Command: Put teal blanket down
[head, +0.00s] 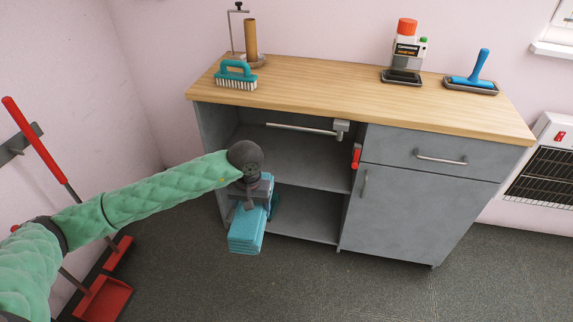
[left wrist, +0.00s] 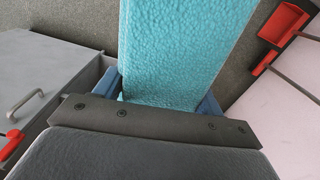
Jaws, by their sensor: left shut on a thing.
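The teal blanket (head: 246,231) is a folded, textured bundle in front of the open left part of the grey cabinet. My left gripper (head: 252,195) is shut on it and holds it above the dark floor. In the left wrist view the blanket (left wrist: 178,50) sits between the two blue fingers of my left gripper (left wrist: 165,97). The gripper hides part of the blanket's upper end. My right gripper is not in view.
The cabinet's wooden top (head: 330,95) holds a teal brush (head: 236,75), a paper-roll stand (head: 250,42), a dispenser (head: 405,52) and a blue roller (head: 472,72). The open lower shelf (head: 305,215) looks empty. A red dustpan (head: 103,300) stands at left; a heater (head: 545,165) at right.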

